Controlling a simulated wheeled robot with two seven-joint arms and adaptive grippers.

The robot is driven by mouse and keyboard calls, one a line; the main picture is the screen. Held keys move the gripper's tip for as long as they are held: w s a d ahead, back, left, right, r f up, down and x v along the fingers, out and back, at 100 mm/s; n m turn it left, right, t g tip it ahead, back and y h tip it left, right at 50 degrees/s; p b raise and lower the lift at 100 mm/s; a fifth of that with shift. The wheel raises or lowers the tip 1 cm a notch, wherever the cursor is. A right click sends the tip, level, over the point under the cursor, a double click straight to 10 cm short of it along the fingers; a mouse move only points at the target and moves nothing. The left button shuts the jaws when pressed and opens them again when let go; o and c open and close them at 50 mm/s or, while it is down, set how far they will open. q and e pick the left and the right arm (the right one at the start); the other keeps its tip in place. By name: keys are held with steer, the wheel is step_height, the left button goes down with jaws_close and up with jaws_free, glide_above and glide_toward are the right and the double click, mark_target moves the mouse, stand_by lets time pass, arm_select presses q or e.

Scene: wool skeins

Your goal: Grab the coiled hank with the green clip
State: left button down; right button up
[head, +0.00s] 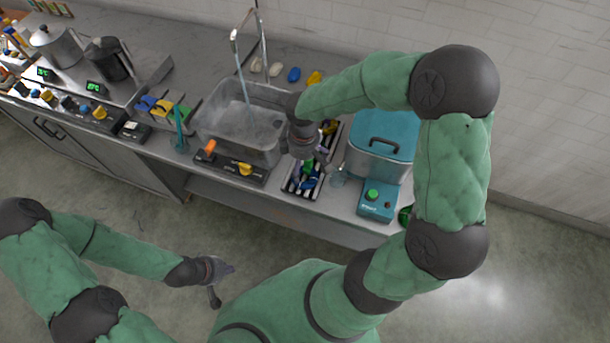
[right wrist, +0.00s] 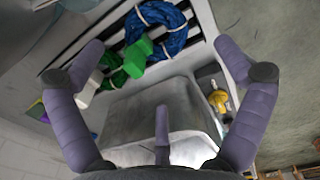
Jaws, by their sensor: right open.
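A blue coiled hank (right wrist: 165,28) with white ties lies on a dark slatted rack (right wrist: 112,42), at the top of the right wrist view. A green clip (right wrist: 138,57) sits at its lower left edge. A green hank (right wrist: 110,68) lies beside it, with a white clip (right wrist: 88,92) near it. In the head view the blue hank (head: 309,181) lies on the rack below my right gripper (head: 312,158). My right gripper is open and empty, fingers spread wide above the rack and apart from the hanks. My left gripper (head: 223,283) hangs open and empty in front of the counter.
A metal sink (head: 205,122) with a running tap is left of the rack. A lidded pot (head: 375,163) and a teal device (head: 378,205) stand close to its right. A glass (head: 337,178) is near the rack's right edge. A dark tray (head: 228,166) lies before the sink.

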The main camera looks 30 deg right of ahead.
mark_target(305, 175)
steer(key=f, duration=0.2)
steer(key=f+b, duration=0.1)
steer(key=f, duration=0.1)
steer(key=f+b, duration=0.1)
steer(key=f, duration=0.2)
steer(key=shift+d, duration=0.25)
steer(key=c, duration=0.8)
